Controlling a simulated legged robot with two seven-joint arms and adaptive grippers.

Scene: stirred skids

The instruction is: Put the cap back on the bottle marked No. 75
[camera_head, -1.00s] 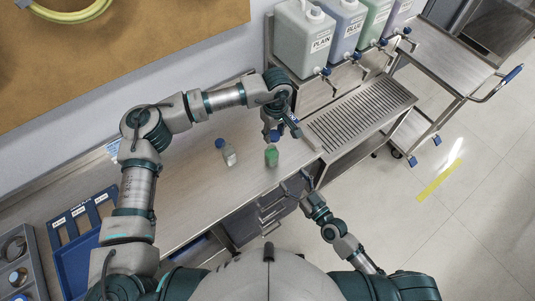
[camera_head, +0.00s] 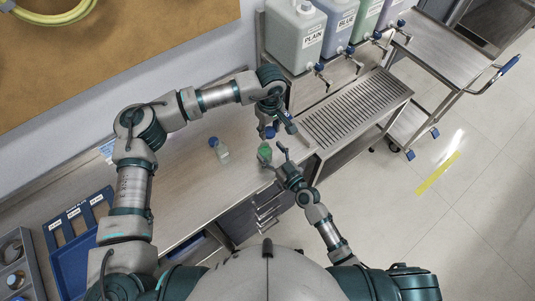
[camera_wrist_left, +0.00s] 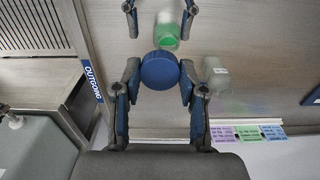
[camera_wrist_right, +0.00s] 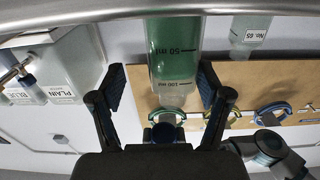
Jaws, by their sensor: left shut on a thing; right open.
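My left gripper (camera_wrist_left: 160,84) is shut on a blue cap (camera_wrist_left: 160,70), which also shows in the head view (camera_head: 269,132). An uncapped bottle of green liquid (camera_head: 264,152) stands upright on the bench, just in front of the cap. In the left wrist view the cap is apart from this bottle (camera_wrist_left: 166,36). My right gripper (camera_wrist_right: 162,85) is open, its fingers on either side of the green bottle (camera_wrist_right: 174,55); a gap shows at its left finger. Only volume marks show on that bottle; its number is hidden. A pale bottle with a blue cap (camera_head: 221,152) stands to the left; its label reads No. 65 (camera_wrist_right: 250,33).
Large PLAIN and BLUE containers (camera_head: 297,38) stand behind a drain grate (camera_head: 355,105) at the right. A blue rack (camera_head: 72,245) stands at the far left. Coloured labels (camera_wrist_left: 246,133) lie along the bench's back. The bench between rack and bottles is mostly clear.

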